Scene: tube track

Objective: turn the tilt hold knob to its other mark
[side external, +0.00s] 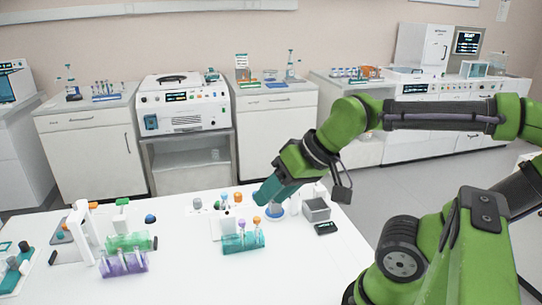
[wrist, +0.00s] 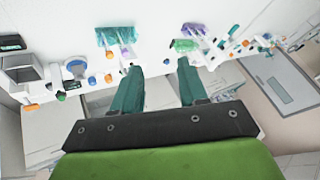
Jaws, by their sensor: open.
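My gripper (side external: 262,197) reaches down over the white table from the right, its teal fingers apart. In the wrist view the two fingers (wrist: 158,66) are open with nothing held between them.
A teal tube rack (side external: 243,243) stands near my gripper. A purple rack (side external: 123,264) and a green rack (side external: 130,241) stand to the left. A grey open box (side external: 316,209) and a small dark display (side external: 326,228) are to the right. The front table middle is clear.

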